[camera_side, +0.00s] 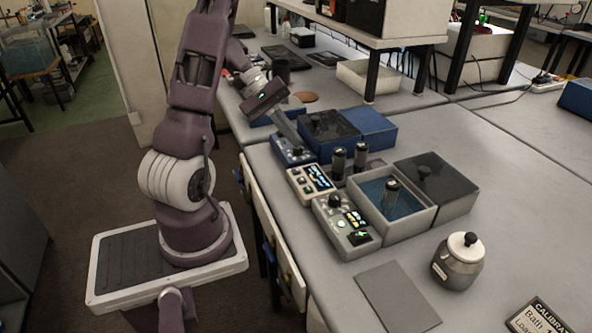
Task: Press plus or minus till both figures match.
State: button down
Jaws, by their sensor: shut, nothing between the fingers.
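A white box with a lit display (311,182) stands in the middle of a row of control boxes at the table's near edge. The figures on it are too small to read. Small buttons show beside the display, but I cannot tell plus from minus. A grey control box (341,228) with a dark knob and a green-lit button stands in front of it. A blue control box (292,150) with a knob stands behind it. My gripper (296,143) is shut and empty, pointing down at the blue box. I cannot tell whether it touches that box.
A grey tank with blue liquid (429,215) holds a dark cylinder (391,196). Two dark cylinders (360,156) stand behind it. A black lid (436,180), a dark-lidded blue tank (330,132) and a metal jar (457,263) are nearby.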

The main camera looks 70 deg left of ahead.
aim_at(292, 169)
notch_tip(292, 169, up, 4)
jog(key=shift+f, duration=0.2)
jog(key=shift+f, duration=0.1)
jog(key=shift+f, duration=4.35)
jog(key=shift+f, duration=0.4)
jog(key=shift+f, duration=0.35)
jog(key=shift+r, duration=0.8)
